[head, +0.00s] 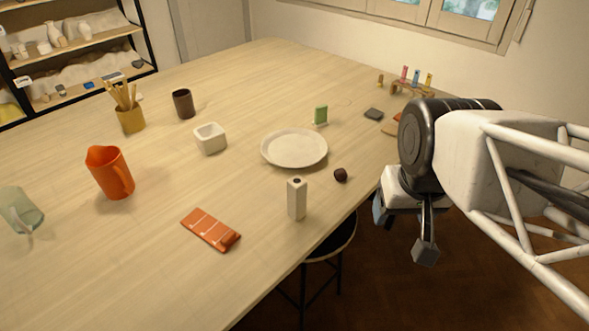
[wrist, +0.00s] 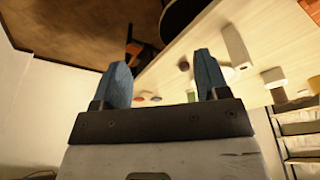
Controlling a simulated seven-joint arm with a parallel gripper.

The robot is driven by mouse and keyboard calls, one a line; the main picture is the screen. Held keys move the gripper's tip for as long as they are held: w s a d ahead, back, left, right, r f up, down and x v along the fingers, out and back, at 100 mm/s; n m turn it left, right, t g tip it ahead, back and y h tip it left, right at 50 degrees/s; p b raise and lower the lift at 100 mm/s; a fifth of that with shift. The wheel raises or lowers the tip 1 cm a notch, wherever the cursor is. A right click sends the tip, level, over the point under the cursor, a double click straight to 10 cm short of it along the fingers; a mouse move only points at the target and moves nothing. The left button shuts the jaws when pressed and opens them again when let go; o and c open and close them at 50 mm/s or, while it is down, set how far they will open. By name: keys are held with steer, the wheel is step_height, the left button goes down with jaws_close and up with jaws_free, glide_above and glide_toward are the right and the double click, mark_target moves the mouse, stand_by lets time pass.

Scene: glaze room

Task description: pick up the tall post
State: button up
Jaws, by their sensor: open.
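The tall post (head: 297,199) is a pale, square-sided upright block with a dark spot on its top. It stands near the front edge of the table, in front of the plate. A pale block that looks like the post (wrist: 236,47) also shows in the wrist view, beyond and to the right of the fingers. My gripper (head: 402,230) is open and empty, off the table's edge to the right of the post and apart from it. Its two blue-grey fingers (wrist: 161,70) stand wide apart in the wrist view.
A dark ball (head: 341,175) and a white plate (head: 294,148) lie close behind the post. An orange patterned packet (head: 211,229) lies to its left. An orange jug (head: 109,173) and a white square bowl (head: 210,139) stand farther left. A stool (head: 332,243) is below the edge.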

stand_by(0.3)
steer(key=w+d+f+t+h, duration=0.2)
steer(key=w+f+t, duration=0.15)
steer(key=w, duration=0.35)
steer(key=n+t+y, duration=0.4)
steer(key=n+y, duration=0.4)
steer(key=y, duration=0.3)
glide_toward(302, 192)
steer(key=x, duration=0.4)
steer(key=shift+a, duration=0.2)
steer(key=shift+x, duration=1.3)
steer(key=shift+w, duration=0.1)
steer(key=shift+x, duration=2.55)
